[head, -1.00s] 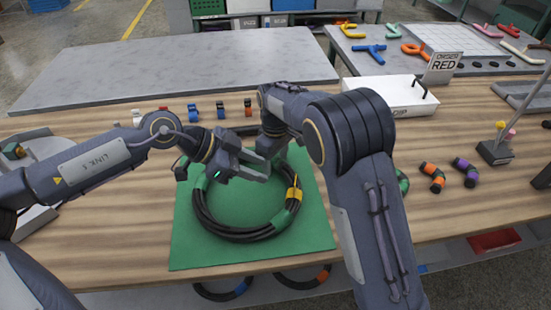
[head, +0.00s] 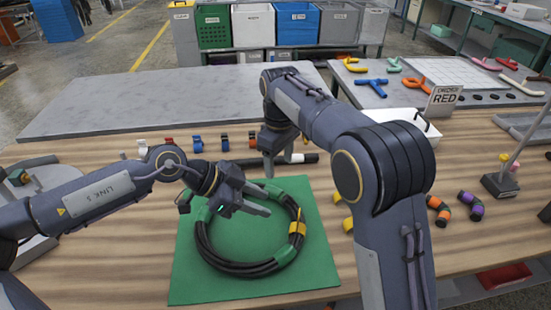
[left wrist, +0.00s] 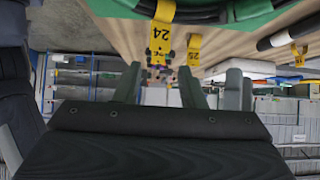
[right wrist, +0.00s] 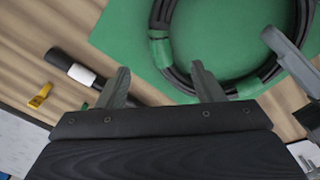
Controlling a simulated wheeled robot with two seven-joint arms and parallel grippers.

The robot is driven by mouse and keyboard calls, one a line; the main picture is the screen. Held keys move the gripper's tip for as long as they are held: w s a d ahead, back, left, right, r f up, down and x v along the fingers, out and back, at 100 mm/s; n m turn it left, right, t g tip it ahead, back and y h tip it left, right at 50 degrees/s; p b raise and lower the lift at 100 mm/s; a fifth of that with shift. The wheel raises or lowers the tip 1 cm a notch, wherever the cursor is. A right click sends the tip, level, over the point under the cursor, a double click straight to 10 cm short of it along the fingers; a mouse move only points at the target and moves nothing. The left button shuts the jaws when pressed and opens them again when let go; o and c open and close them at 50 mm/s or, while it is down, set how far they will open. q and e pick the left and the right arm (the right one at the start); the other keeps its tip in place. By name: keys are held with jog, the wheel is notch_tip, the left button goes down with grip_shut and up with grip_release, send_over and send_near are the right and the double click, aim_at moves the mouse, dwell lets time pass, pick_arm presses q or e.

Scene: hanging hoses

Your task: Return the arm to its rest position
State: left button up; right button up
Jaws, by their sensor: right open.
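A black hose coil (head: 245,268), bound with green and yellow tape, lies on a green mat (head: 185,290). My left gripper (head: 276,202) is above the upper part of the coil, pointing right. Its fingers are apart and empty, as its own wrist view (left wrist: 160,88) also shows. My right gripper (head: 274,165) points down beyond the mat's far edge, partly hidden by its arm. In the right wrist view, its fingers (right wrist: 163,82) are apart with nothing between them; the coil (right wrist: 165,15) shows beyond.
A black tube with a white band (head: 310,157) lies beyond the mat. Small coloured clips (head: 197,144) stand in a row. Orange and purple pieces (head: 470,206) lie on the right. The grey slab (head: 150,100) is bare.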

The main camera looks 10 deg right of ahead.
pick_arm(q)
jog(key=w+a+m+t+y+p, duration=0.1)
jog(key=w+a+m+t+y, duration=0.25)
jog(key=w+m+t, duration=0.35)
jog(key=s+a+r+m+t+p, duration=0.3)
jog(key=r+m, duration=0.6)
jog(key=m, duration=1)
pick_arm(e)
jog(key=s+d+r+m+t+y+b, duration=0.15)
jog(key=s+d+r+m+y, duration=0.4)
jog(key=s+d, duration=0.8)
pick_arm(q)
jog(key=s+a+f+m+g+y+p, duration=0.1)
jog(key=s+a+f+m+g, duration=0.1)
jog(key=s+a+m, duration=0.6)
jog(key=s+a+f+m+g+y+p, duration=0.1)
jog(key=s+a+m, duration=0.7)
jog(key=s+m, duration=0.8)
notch_tip(320, 180, down, 2)
jog(key=shift+s+a+f+m+g+y+p, duration=0.15)
jog(key=shift+f+m+g+y+p, duration=0.15)
jog(key=shift+m+g+y, duration=0.65)
pick_arm(e)
jog(key=s+a+f+m+t+h, duration=0.1)
jog(key=s+m+t, duration=0.3)
jog(key=s, duration=1.5)
jog(key=shift+a+f+m+h, duration=0.3)
jog(key=shift+f+m+h, duration=0.1)
jog(key=shift+m, duration=0.25)
